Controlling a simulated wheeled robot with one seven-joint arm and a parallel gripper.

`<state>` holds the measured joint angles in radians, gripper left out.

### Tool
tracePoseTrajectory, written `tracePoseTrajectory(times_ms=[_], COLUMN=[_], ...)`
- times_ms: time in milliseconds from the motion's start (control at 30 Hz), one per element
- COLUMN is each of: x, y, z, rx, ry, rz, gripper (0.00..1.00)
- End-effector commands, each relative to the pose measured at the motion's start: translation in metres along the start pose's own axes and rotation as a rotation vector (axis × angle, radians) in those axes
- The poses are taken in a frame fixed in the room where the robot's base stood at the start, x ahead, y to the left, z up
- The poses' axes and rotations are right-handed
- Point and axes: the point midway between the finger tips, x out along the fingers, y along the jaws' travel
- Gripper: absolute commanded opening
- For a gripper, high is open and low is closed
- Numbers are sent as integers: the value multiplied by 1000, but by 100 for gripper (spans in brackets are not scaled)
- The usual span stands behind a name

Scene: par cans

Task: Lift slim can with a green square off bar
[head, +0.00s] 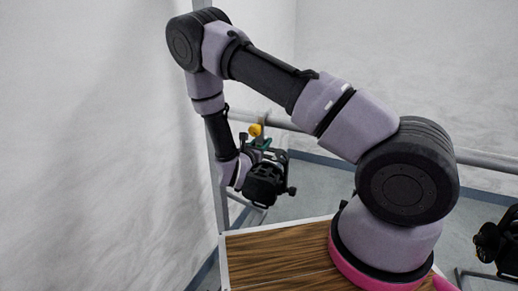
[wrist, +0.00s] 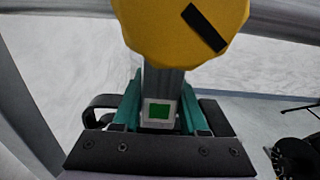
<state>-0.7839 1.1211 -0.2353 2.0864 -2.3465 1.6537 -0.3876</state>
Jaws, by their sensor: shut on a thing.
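The slim can's grey stem with a green square (wrist: 158,111) stands between the teal fingers of my gripper (wrist: 158,118) in the wrist view. The fingers are shut on this stem, one on each side. A yellow knob (wrist: 185,25) with a black stripe sits above the square and hides what is behind it. In the head view the yellow knob (head: 255,130) shows just below the grey bar (head: 240,115), with my gripper (head: 262,147) by it. The can's body is hard to tell from my dark wrist parts there. Whether the clamp touches the bar is hidden.
Another black can (head: 497,243) is at the right edge in the head view. A dark fixture (wrist: 297,155) shows at lower right in the wrist view. A grey upright post (head: 217,175) stands left of my gripper. A wood-topped surface (head: 270,262) lies in front.

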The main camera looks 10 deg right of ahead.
Motion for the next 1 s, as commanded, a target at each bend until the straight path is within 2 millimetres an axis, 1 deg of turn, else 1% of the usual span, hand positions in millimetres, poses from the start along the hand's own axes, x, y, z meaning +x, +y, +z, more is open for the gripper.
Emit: tracePoseTrajectory(times_ms=[733,867,1000], x=[0,0,0], y=[0,0,1], z=[2,8,20], rx=[4,5,5], ry=[-4,-5,-4], rz=[-1,-1,0], gripper=[0,0,0])
